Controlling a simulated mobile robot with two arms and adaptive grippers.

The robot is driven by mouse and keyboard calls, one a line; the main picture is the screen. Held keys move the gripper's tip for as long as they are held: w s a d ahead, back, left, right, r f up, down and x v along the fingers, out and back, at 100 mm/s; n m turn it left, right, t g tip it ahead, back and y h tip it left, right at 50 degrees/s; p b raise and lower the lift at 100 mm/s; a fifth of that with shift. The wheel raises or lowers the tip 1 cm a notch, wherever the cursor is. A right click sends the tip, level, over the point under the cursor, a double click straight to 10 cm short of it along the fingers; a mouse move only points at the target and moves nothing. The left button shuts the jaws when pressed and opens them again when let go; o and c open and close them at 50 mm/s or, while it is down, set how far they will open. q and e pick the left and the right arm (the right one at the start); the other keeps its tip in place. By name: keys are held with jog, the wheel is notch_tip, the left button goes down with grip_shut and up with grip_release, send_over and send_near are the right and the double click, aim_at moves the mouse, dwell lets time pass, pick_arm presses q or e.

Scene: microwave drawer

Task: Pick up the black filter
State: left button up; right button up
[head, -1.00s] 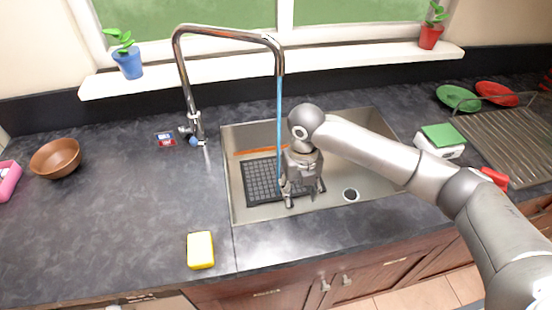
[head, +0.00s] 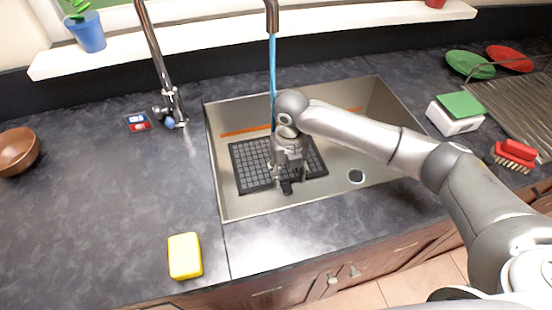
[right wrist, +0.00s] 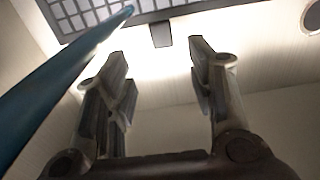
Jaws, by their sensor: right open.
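The black filter (head: 250,163) is a flat dark grid lying in the metal sink (head: 345,160). My right gripper (head: 286,184) is over the filter's near edge in the head view and hides part of it. In the right wrist view the filter's grid (right wrist: 85,14) is at the top, with a short dark tab (right wrist: 161,35) sticking out toward me. The right gripper (right wrist: 158,62) is open and empty, its fingers on either side of the tab's line, with the tab ahead of the tips. My left gripper is not in view.
A blue water stream (head: 272,75) falls from the faucet (head: 163,75) beside my right gripper. The drain hole (head: 356,176) is to the right. A yellow sponge (head: 185,256) lies on the counter, and a red brush (head: 516,153) is at the right.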

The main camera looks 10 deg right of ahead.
aim_at(288, 190)
notch_tip(288, 190, down, 2)
jog(key=shift+f, duration=0.25)
jog(key=f+p, duration=0.1)
jog(key=f, duration=0.4)
jog(key=shift+d, duration=0.2)
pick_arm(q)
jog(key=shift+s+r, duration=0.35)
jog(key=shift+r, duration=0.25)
pick_arm(e)
jog(key=shift+c, duration=0.4)
jog(key=shift+r, duration=0.1)
grip_shut()
